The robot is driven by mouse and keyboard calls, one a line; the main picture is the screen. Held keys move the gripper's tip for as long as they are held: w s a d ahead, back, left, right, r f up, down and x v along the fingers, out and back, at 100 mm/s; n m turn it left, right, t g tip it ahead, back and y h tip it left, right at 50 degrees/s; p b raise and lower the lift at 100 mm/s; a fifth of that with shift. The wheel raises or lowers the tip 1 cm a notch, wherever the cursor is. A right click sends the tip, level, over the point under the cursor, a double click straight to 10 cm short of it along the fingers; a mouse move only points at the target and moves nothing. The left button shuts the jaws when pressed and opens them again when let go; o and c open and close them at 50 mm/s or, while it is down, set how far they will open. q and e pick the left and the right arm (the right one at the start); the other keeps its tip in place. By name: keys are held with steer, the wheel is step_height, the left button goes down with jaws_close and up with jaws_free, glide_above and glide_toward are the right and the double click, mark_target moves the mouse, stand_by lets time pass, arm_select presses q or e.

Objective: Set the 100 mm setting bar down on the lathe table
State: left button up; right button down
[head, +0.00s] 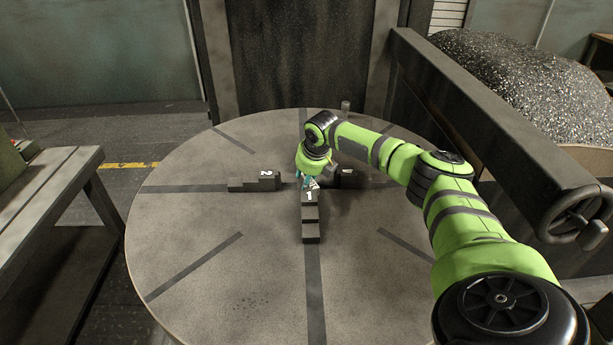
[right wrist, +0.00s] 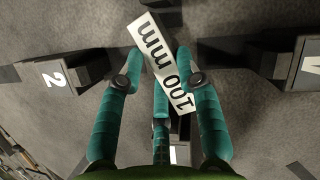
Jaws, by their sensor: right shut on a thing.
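The 100 mm setting bar (right wrist: 163,62) is a dark bar with a white label reading "100 mm". My right gripper (right wrist: 159,68) is shut on it, with teal fingers on both sides of the label. In the head view my right gripper (head: 309,181) is low over the middle of the round grey lathe table (head: 195,235), and the bar is mostly hidden there. I cannot tell whether the bar touches the table. My left gripper is not in view.
Dark stepped jaws stand around the table's middle: jaw 1 (head: 311,222) in front, jaw 2 (head: 256,182) at left, another (head: 352,178) at right. A dark beam with a handwheel (head: 578,215) and a bin of metal chips (head: 525,85) are at right. The table's front left is clear.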

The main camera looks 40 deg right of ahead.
steer(key=shift+f, duration=0.1)
steer(key=c, duration=0.8)
jaws_free()
steer(key=shift+f, duration=0.1)
